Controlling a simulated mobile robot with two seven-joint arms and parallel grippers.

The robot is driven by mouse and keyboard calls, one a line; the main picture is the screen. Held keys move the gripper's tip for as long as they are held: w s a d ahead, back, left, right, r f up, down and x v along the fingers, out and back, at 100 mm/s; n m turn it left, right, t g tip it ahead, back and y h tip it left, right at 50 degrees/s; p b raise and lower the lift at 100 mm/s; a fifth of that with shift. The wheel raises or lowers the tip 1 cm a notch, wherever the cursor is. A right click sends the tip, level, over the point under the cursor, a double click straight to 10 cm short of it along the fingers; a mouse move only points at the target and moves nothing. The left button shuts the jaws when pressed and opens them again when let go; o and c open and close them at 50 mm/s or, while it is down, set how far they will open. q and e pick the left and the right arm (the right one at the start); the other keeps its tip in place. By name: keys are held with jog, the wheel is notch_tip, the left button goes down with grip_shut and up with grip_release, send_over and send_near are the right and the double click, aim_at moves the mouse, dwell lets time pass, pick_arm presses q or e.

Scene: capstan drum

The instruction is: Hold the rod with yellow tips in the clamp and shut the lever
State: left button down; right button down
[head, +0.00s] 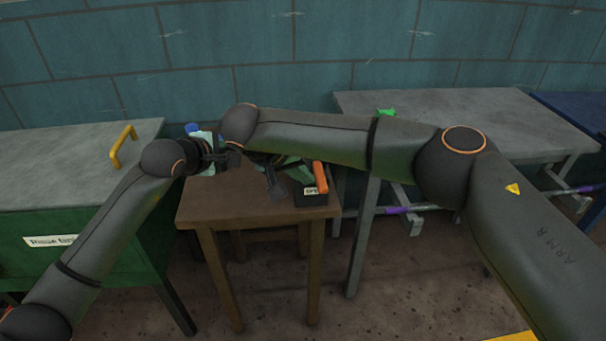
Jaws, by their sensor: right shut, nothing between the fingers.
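The clamp (310,198) is a small dark block with a white label on the right side of a small wooden table. Its orange lever (320,177) stands up, tilted. My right gripper (277,191) is shut and empty, pointing down just left of the clamp block, over the table. My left gripper (224,158) is at the back left of the table, beside a pale blue-green item; its fingers are too small and dark to read. I cannot make out a rod with yellow tips. My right forearm hides part of the table's back.
The wooden table (240,209) has a clear front. A green chest (95,240) with a yellow handle (123,146) stands left. A grey workbench (480,115) stands right, with a green item (386,112) on it. A blue object (192,128) shows behind my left wrist.

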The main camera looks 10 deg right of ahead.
jog(key=shift+s+d+n+t+y, duration=0.15)
jog(key=shift+d+n+t+y, duration=0.2)
jog(key=shift+n, duration=0.15)
jog(key=shift+s+d+n+t+y, duration=0.15)
jog(key=shift+d+n+t+y, duration=0.25)
jog(key=shift+n, duration=0.35)
jog(key=shift+s+d+n+t+y, duration=0.15)
jog(key=shift+d+n, duration=0.35)
jog(key=shift+n, duration=0.25)
jog(key=d+n+y, duration=0.2)
jog(key=n, duration=0.1)
jog(key=shift+s+t, duration=0.1)
jog(key=shift+t, duration=0.3)
jog(key=shift+n, duration=0.3)
jog(key=shift+w+d, duration=0.5)
jog(key=shift+d, duration=0.35)
jog(key=shift+w+d, duration=0.5)
jog(key=shift+d, duration=0.3)
jog(key=shift+w+d, duration=0.5)
jog(key=shift+d, duration=0.35)
jog(key=shift+w+d, duration=0.1)
